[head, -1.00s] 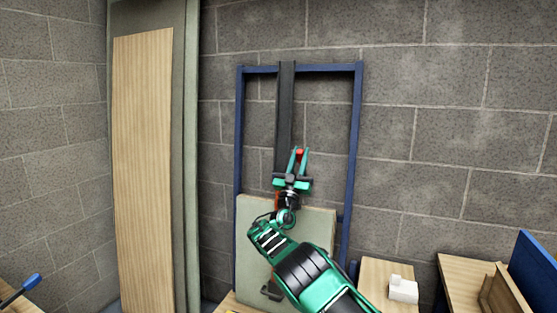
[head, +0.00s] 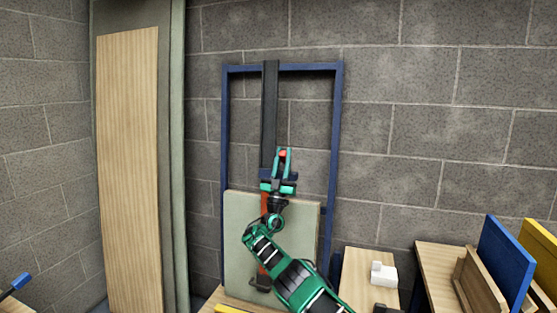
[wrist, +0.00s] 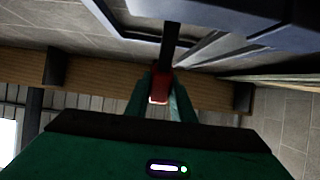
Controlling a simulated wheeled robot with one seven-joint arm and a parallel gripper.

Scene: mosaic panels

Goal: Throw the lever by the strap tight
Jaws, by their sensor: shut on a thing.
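The lever's red grip (head: 282,153) shows between my fingertips in the head view. My gripper (head: 283,157) is shut on this grip. In the wrist view the red grip (wrist: 160,86) sits between the two green fingers, with a dark lever shaft (wrist: 171,45) running on from it. The orange strap (head: 263,275) runs down over a pale green panel (head: 302,225) to a dark hook at the bottom. My gripper and arm hide the lever's base and part of the strap.
A blue frame (head: 336,130) with a dark upright band (head: 269,110) stands against the block wall. Tall boards (head: 128,170) lean at the left. A small bench with a white block (head: 383,274) and upright coloured panels (head: 505,262) stand at the right.

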